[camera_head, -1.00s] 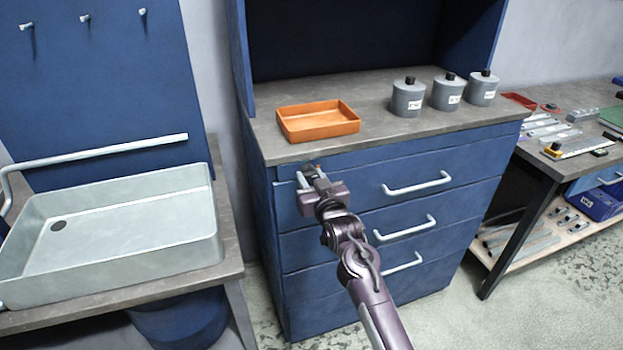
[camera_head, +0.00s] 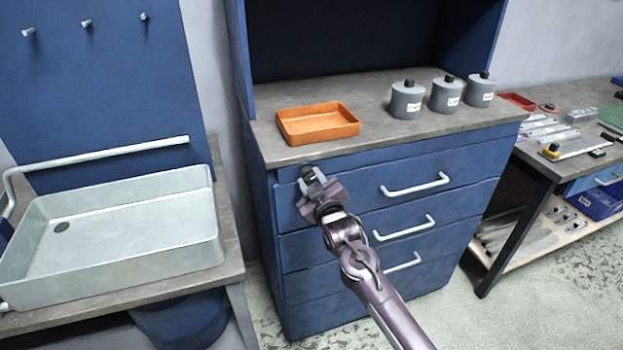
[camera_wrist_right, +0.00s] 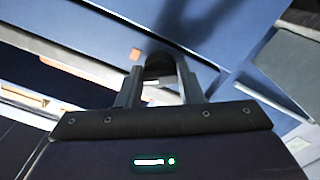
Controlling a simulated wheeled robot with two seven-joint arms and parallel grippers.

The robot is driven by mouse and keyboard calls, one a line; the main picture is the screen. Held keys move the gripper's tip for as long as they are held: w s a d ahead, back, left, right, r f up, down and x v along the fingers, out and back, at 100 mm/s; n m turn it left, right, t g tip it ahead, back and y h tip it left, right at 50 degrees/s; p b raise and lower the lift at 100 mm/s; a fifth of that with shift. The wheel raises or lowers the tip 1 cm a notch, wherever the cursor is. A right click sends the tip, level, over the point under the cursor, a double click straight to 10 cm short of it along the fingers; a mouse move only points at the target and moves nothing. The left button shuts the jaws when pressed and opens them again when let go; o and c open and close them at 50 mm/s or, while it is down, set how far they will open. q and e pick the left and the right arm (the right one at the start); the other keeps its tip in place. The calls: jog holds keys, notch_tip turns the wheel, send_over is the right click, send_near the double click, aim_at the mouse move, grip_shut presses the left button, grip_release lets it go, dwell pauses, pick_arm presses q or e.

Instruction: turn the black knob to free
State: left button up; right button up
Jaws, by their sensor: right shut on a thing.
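The black knob (camera_head: 307,171) sits on the front of the blue top drawer, near its upper left corner. My right gripper (camera_head: 312,180) is shut on the knob, and its body is tilted in the head view. In the right wrist view the dark rounded knob (camera_wrist_right: 158,66) lies between the two fingertips. The fingers hide part of the knob, and I cannot read its setting. A small orange mark (camera_wrist_right: 135,54) shows on the blue front beside the knob. My left gripper is not in view.
An orange tray (camera_head: 318,138) stands on the cabinet top above the knob, with three grey bottles (camera_head: 407,99) to its right. A light drawer handle (camera_head: 416,186) sticks out right of my gripper. A metal sink (camera_head: 120,225) stands at left.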

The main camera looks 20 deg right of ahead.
jog(key=n+p, duration=0.1)
jog(key=n, duration=0.5)
jog(key=shift+n, duration=0.3)
jog(key=n, duration=0.5)
jog(key=shift+p, duration=0.4)
jog(key=o, duration=1)
jog(key=s+b, duration=0.1)
jog(key=s, duration=0.6)
jog(key=shift+s+d, duration=0.15)
jog(key=shift+s, duration=0.25)
